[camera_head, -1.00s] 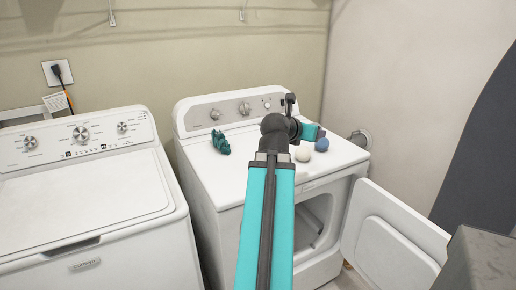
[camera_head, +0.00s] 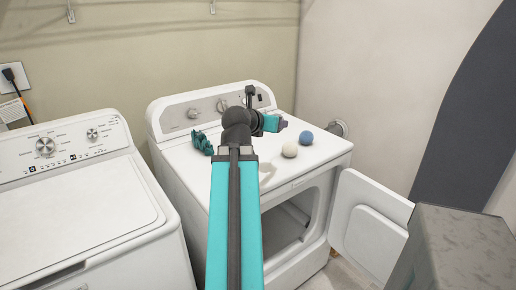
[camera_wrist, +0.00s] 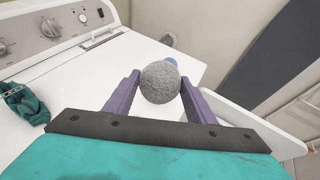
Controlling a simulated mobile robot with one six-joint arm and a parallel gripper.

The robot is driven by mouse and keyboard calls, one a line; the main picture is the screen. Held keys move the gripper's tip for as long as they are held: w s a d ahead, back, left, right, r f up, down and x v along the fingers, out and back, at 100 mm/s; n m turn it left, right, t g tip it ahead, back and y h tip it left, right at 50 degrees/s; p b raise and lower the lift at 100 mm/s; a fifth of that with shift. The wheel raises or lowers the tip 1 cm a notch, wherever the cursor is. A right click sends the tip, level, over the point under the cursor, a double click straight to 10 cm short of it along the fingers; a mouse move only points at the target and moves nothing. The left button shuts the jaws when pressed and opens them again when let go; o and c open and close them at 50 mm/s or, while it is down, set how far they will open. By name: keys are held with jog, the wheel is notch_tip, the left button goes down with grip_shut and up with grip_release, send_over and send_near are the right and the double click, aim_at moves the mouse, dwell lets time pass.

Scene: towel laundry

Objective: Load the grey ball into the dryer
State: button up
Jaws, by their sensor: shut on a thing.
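The grey ball (camera_wrist: 160,82) is between the purple fingers of my gripper (camera_wrist: 158,92) in the wrist view. My gripper is shut on it. In the head view my gripper (camera_head: 284,124) is above the dryer top, behind and left of the other balls; the grey ball is hidden there. The white dryer (camera_head: 185,165) stands in the middle with its front door (camera_head: 370,225) swung open to the right. Its dark opening (camera_head: 290,225) shows to the right of my arm.
A white ball (camera_head: 290,149) and a blue ball (camera_head: 306,138) lie on the dryer top. A crumpled teal cloth (camera_head: 202,143) lies near the controls. A white washer (camera_head: 90,200) stands at left. A grey box-like surface (camera_head: 455,250) is at lower right.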

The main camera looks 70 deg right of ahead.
jog(key=shift+f, duration=0.1)
jog(key=shift+w+a+f+m, duration=0.1)
jog(key=shift+w+f+m, duration=0.25)
jog(key=shift+f, duration=0.1)
jog(key=w+a+f+m+g+y+p, duration=0.2)
jog(key=f+m, duration=0.4)
jog(key=f, duration=0.3)
jog(key=shift+w+a+f+g+p, duration=0.2)
jog(key=shift+w+a+g+p, duration=0.1)
jog(key=shift+w+a+p, duration=0.55)
jog(key=shift+w+d, duration=0.3)
jog(key=d, duration=0.5)
jog(key=d+f+p, duration=0.1)
jog(key=d, duration=0.4)
jog(key=w+d+p, duration=0.1)
jog(key=d, duration=0.4)
jog(key=shift+d+f, duration=0.2)
jog(key=shift+d, duration=0.1)
jog(key=shift+f+p, duration=0.35)
jog(key=shift+f, duration=1.4)
